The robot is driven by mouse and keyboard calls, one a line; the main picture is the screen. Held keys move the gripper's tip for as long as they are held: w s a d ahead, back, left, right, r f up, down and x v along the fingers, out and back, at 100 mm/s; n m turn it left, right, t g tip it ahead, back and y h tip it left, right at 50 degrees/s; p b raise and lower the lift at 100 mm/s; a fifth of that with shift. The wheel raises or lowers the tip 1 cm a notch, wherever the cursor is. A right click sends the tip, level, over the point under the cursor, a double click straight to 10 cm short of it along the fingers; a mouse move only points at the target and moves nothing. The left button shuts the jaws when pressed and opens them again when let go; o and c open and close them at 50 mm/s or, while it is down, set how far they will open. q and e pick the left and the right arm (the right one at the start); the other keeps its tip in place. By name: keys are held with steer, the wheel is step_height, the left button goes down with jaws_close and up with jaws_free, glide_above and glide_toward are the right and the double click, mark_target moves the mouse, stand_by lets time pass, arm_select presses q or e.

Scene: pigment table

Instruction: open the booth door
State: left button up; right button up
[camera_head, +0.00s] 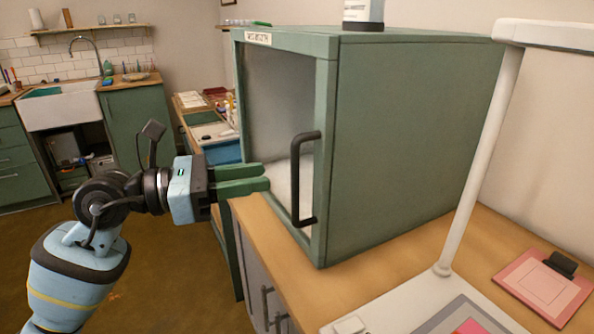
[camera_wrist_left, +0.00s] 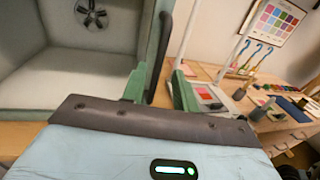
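The green booth (camera_head: 410,130) stands on a wooden counter. Its door (camera_head: 326,150) has a green frame and a see-through pane, and looks closed in the head view. A black upright bar handle (camera_head: 316,180) is on the door's right side. My left gripper (camera_head: 266,177) is in front of the door, its green fingers pointing at the handle, with a gap between the tips and the bar. In the left wrist view, my left gripper's fingers (camera_wrist_left: 159,90) are apart, and the handle (camera_wrist_left: 158,55) shows between and beyond them. My right gripper is not in view.
A bottle (camera_head: 363,12) stands on top of the booth. A white lamp stand (camera_head: 480,150) and a pink clipboard (camera_head: 540,290) are to the right. The counter's front edge (camera_head: 262,240) lies below the gripper. A sink (camera_head: 60,105) is at the back left, with open floor before it.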

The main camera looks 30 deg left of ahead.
arm_select(q)
steer(key=p+x, duration=0.1)
steer(key=x, duration=0.6)
steer(key=shift+w+d+p, duration=0.1)
steer(key=shift+w+p, duration=0.05)
steer(key=shift+p, duration=0.15)
jaws_close()
